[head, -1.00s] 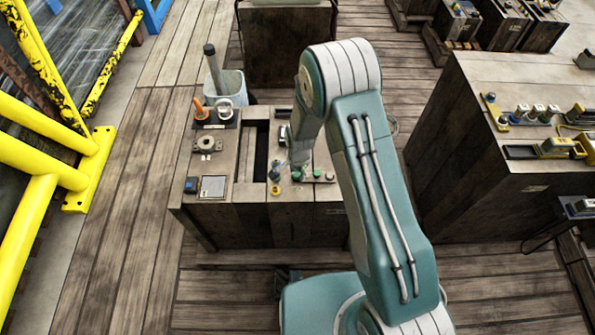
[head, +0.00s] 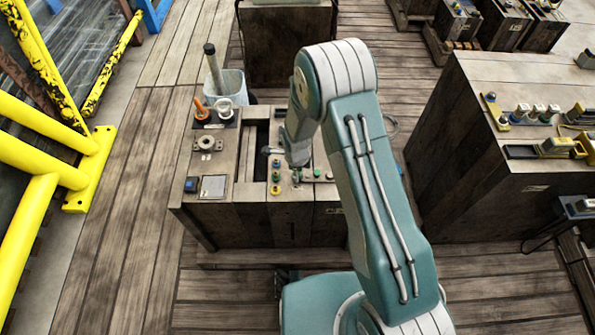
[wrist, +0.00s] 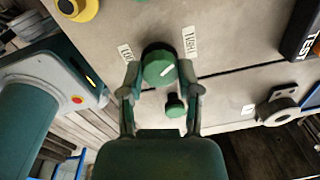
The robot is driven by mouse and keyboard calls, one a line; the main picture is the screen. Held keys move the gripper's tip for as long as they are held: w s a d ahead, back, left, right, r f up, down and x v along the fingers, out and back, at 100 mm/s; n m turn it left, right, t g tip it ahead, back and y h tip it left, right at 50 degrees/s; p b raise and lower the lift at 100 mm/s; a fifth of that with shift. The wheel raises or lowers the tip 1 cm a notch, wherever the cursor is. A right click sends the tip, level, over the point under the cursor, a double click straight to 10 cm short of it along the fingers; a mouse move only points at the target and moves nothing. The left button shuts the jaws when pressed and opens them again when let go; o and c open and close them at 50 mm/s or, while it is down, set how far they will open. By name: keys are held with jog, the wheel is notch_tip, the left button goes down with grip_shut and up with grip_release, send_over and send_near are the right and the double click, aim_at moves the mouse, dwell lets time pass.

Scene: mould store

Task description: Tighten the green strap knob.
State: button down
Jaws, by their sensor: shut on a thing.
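The green strap knob (wrist: 156,68) is round, with a short white mark on its face, in the upper middle of the wrist view. A "TIGHT" label (wrist: 190,42) sits to its upper right and a partly legible label (wrist: 126,53) to its upper left. The mark slants up to the right. My gripper (wrist: 159,71) has one finger on each side of the knob and is shut on it. A smaller green knob (wrist: 175,106) shows between the fingers, nearer the palm. In the head view my arm's end hides the gripped knob.
The wooden bench (head: 240,213) has a slot left of my arm. A row of small coloured knobs (head: 276,177) stands beside it. A bucket (head: 230,86) stands behind the bench. A larger wooden cabinet (head: 455,150) with fittings on top stands to the right.

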jog(key=m, duration=0.5)
jog(key=shift+a+m, duration=0.15)
jog(key=shift+m, duration=0.15)
jog(key=shift+w, duration=0.1)
dwell(0.3)
jog(key=shift+c, duration=1.5)
grip_release()
jog(key=shift+a, duration=0.1)
jog(key=shift+r, duration=0.15)
notch_tip(320, 180, up, 12)
jog(key=shift+s+a+f, duration=0.2)
jog(key=shift+a+f, duration=0.05)
